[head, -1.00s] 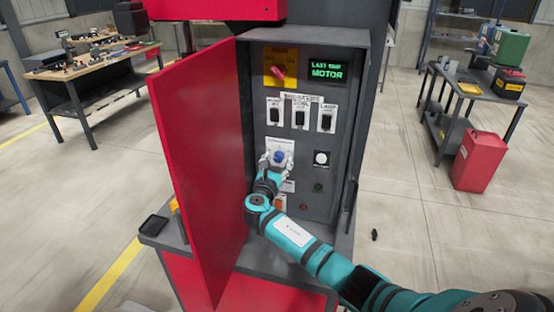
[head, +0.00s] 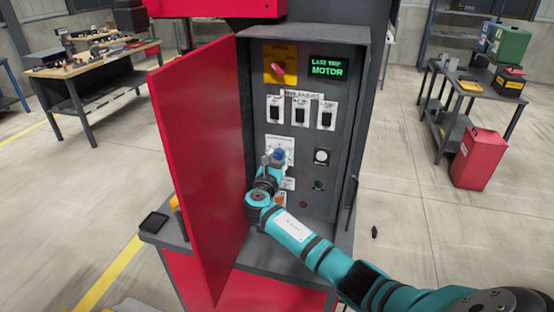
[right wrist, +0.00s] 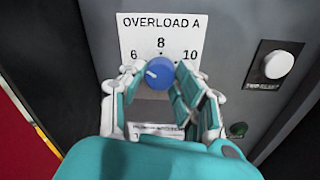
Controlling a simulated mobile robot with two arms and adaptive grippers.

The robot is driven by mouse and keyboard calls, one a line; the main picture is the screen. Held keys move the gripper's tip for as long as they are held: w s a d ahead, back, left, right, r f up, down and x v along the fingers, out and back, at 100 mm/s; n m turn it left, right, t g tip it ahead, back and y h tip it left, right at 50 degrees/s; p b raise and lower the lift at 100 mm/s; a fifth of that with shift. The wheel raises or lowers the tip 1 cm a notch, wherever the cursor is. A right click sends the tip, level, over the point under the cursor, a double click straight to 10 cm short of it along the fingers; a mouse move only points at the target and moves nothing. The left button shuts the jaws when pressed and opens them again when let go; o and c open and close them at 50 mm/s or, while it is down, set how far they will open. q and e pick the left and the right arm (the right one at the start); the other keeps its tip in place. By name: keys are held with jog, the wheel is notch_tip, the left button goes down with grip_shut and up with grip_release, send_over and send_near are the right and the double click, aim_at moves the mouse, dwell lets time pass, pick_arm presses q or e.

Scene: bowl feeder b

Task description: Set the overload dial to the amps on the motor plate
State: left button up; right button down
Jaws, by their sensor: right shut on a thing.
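The blue overload dial (right wrist: 160,74) is on a white plate (right wrist: 140,35) marked OVERLOAD A with 6, 8 and 10. A short white mark on the dial lies on its left side; I cannot read its exact setting. The dial also shows in the head view (head: 278,154), inside the open grey cabinet (head: 348,120). My right gripper (right wrist: 156,84) is shut on the dial, one finger each side; it shows in the head view (head: 273,163) too. My left gripper is not in view. I cannot make out a motor plate.
The red cabinet door (head: 200,170) stands open left of my right arm. Above the dial are several breakers (head: 300,112), a red knob (head: 279,69) and a green display (head: 328,67) reading LAST TRIP MOTOR. A white button (right wrist: 279,64) is to the right. A black tray (head: 154,222) lies on the ledge.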

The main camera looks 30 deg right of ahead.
jog(key=shift+f+m+b, duration=0.2)
jog(key=shift+m+b, duration=0.4)
jog(key=shift+b, duration=0.25)
jog(key=m+b, duration=0.9)
jog(key=b, duration=0.1)
jog(key=shift+f, duration=0.15)
jog(key=m+h+b, duration=0.1)
jog(key=m+b, duration=0.7)
jog(key=b, duration=0.1)
jog(key=shift+a, duration=0.1)
jog(key=shift+w+r+m+g+b, duration=0.1)
jog(key=shift+m+g+b, duration=0.05)
jog(key=shift+m+b, duration=0.95)
jog(key=shift+r+m+g+b, duration=0.1)
jog(key=shift+m+g+b, duration=0.05)
jog(key=shift+m+b, duration=0.95)
jog(key=c, duration=1)
grip_release()
jog(key=shift+r, duration=0.1)
jog(key=shift+o, duration=0.2)
